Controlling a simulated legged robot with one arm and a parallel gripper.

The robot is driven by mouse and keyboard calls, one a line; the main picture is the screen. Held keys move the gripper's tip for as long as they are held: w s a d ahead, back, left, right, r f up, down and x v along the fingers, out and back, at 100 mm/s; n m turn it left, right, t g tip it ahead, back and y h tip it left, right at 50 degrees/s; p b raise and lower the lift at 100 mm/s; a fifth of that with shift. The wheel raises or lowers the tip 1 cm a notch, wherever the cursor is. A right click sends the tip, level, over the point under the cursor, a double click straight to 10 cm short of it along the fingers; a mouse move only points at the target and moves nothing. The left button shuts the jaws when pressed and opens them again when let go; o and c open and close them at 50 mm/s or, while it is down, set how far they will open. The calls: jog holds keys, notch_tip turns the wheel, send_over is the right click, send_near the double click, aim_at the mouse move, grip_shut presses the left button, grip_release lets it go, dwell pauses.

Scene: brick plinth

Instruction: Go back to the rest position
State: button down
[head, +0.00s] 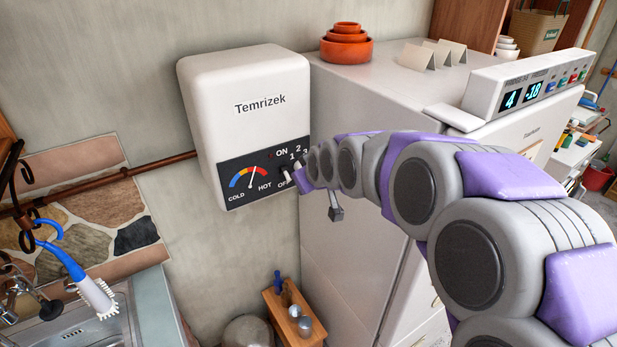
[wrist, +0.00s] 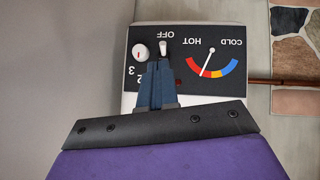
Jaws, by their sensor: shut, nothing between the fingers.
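My gripper (wrist: 157,72) is shut and empty in the wrist view. Its dark blue fingers lie together in front of the control panel of the white Temrizek heater. In the head view the heater (head: 243,85) hangs on the wall, and my arm reaches across to its panel; the fingertips are mostly hidden there. The wrist view shows the panel upside down, with a white switch lever (wrist: 163,47) beside the word OFF and a white round knob (wrist: 141,52) next to it. The fingertips appear just below both; contact cannot be told.
A white fridge (head: 355,115) stands right of the heater, with orange bowls (head: 346,46) and folded cards (head: 432,54) on top. A copper pipe (head: 110,178) runs along the wall. A sink (head: 85,325) and a hanging brush (head: 85,285) are at left; a wooden box (head: 292,315) is below.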

jog(key=s+d+f+m+g+h+b, duration=0.1)
jog(key=s+d+f, duration=0.4)
jog(key=s, duration=0.9)
jog(key=s+d+f+m+g+h+b, duration=0.1)
jog(key=s+d+f+m+g+b, duration=0.3)
jog(key=s, duration=1)
jog(key=s+d+f+m+g+h+b, duration=0.1)
jog(key=s+d+f+g+b, duration=0.4)
jog(key=s+f, duration=0.5)
jog(key=s+d+m, duration=0.1)
jog(key=s+d, duration=0.1)
jog(key=s, duration=0.2)
jog(key=shift+s+d+m+h, duration=0.2)
jog(key=shift+m+h, duration=0.1)
jog(key=shift+f, duration=0.1)
